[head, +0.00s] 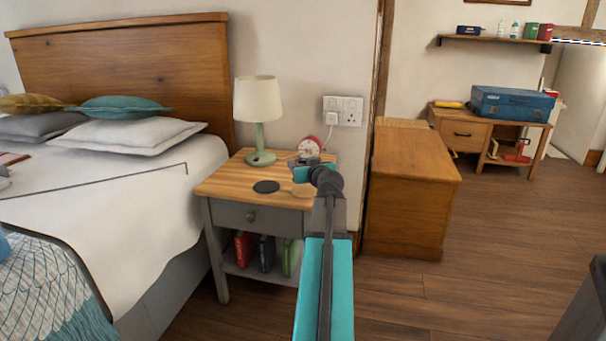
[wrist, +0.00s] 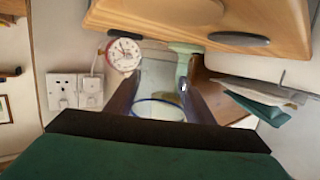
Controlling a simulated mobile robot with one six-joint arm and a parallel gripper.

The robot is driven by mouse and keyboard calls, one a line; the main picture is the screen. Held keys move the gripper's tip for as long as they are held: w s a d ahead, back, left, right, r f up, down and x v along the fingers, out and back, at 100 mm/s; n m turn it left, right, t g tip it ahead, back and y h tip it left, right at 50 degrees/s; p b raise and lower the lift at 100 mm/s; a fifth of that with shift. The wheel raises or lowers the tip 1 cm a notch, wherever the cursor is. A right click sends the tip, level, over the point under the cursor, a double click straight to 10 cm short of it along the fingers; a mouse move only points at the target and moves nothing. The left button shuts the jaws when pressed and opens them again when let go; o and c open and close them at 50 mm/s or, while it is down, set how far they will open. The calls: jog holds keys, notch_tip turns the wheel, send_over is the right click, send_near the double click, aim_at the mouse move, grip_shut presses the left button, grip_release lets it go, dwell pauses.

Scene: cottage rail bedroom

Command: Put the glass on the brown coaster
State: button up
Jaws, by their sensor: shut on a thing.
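My gripper (wrist: 160,92) is shut on a clear glass (wrist: 160,72), one dark finger on each side. The wrist view is upside down, with the glass's blue-tinged rim at the lower middle. In the head view my gripper (head: 308,172) is over the right part of the nightstand top; I cannot make out the glass there. The brown coaster (head: 303,190) lies at the right front of that top, partly behind my arm. It also shows as a pale brown oval in the wrist view (wrist: 178,10). The glass appears apart from the coaster; its exact height is unclear.
The nightstand (head: 232,182) also bears a dark coaster (head: 266,187) to the left, a green lamp (head: 258,115) at the back and a red alarm clock (head: 310,146) close behind my gripper. The bed (head: 120,205) is to the left, a wooden cabinet (head: 412,190) to the right.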

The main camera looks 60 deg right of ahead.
notch_tip(320, 180, down, 3)
jog(key=shift+s+r+b, duration=0.1)
jog(key=shift+s+b, duration=0.05)
jog(key=shift+b, duration=0.45)
jog(key=shift+f, duration=0.3)
jog(key=shift+f, duration=0.2)
jog(key=o, duration=1.2)
jog(key=shift+o, duration=0.2)
jog(key=shift+r, duration=0.3)
jog(key=p+v, duration=0.1)
jog(key=v, duration=0.9)
jog(key=shift+f+p, duration=0.2)
jog(key=shift+p, duration=0.1)
jog(key=shift+s+a+r, duration=0.2)
jog(key=shift+s+a, duration=0.25)
jog(key=shift+s+d+r, duration=0.1)
jog(key=shift+s+r, duration=0.05)
